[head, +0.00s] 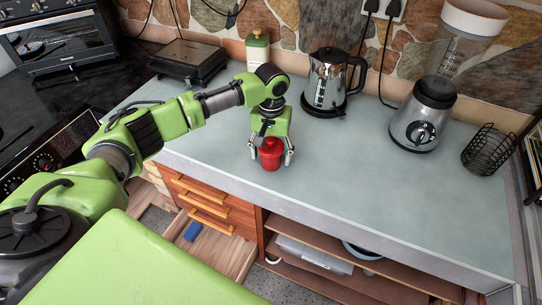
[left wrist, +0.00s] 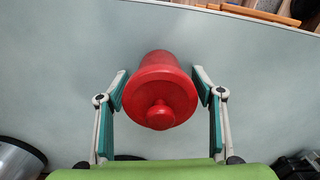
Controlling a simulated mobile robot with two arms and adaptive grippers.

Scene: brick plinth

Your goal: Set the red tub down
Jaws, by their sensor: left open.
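The red tub (head: 270,154) stands upright on the grey-green countertop (head: 400,200) near its front edge. It has a lid with a round knob, seen from above in the left wrist view (left wrist: 160,90). My left gripper (head: 271,158) is over the tub from above, with one finger on each side of it. In the left wrist view my left gripper (left wrist: 160,88) is open, with narrow gaps between its finger pads and the tub. The tub's base is partly hidden there. My right gripper is not in view.
A kettle (head: 333,82), a blender base (head: 423,118), a black wire basket (head: 488,149), a green canister (head: 257,50) and a black appliance (head: 188,62) stand behind or to the right. Open drawers (head: 205,195) lie below the front edge. The counter right of the tub is clear.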

